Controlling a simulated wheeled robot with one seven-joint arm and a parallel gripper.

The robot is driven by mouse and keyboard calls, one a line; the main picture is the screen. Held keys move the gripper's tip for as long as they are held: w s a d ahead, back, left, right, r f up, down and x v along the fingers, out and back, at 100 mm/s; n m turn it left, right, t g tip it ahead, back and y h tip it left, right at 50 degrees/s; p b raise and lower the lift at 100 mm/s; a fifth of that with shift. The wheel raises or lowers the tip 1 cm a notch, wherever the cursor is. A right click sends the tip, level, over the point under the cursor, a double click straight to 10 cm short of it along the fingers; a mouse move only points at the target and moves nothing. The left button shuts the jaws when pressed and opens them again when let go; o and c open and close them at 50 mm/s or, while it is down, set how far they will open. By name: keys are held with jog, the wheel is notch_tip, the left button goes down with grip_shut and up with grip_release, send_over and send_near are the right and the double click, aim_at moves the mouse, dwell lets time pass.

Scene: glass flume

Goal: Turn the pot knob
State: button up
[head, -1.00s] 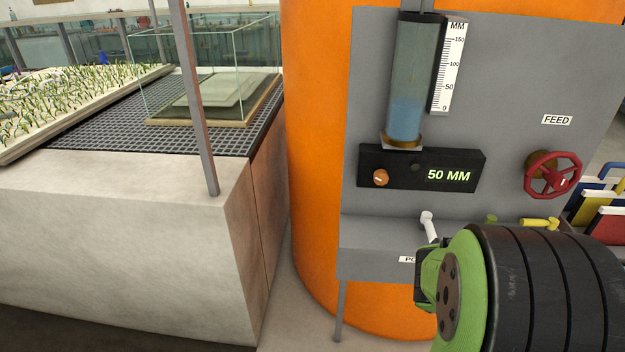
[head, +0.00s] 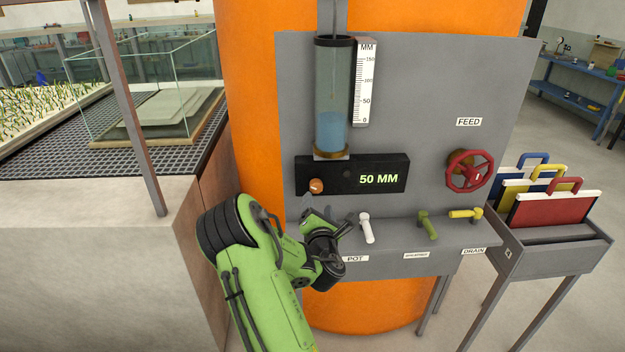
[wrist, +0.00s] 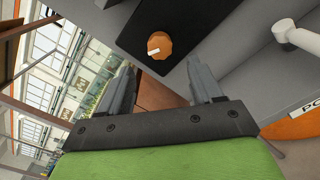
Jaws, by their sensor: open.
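A white lever handle (head: 366,228) stands on the panel's grey ledge above a label reading POT (head: 355,259). It also shows at the upper right of the wrist view (wrist: 297,37). A round orange knob (head: 316,187) with a pale pointer mark sits at the left end of the black 50 MM display box (head: 385,178). In the wrist view the orange knob (wrist: 159,46) lies ahead of and between my fingertips. My gripper (wrist: 160,64) is open and empty. In the head view my gripper (head: 332,222) is below the orange knob and left of the white lever, apparently touching neither.
An olive lever (head: 428,224) and a yellow DRAIN lever (head: 465,213) stand further right on the ledge. A red FEED handwheel (head: 469,171) is above them. A glass gauge tube (head: 333,95) rises above the display. A rack with coloured boards (head: 550,235) stands at right.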

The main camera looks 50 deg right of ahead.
aim_at(316, 189)
jog(key=p+x, duration=0.3)
jog(key=x, duration=0.6)
jog(key=shift+c, duration=0.3)
jog(key=c, duration=1)
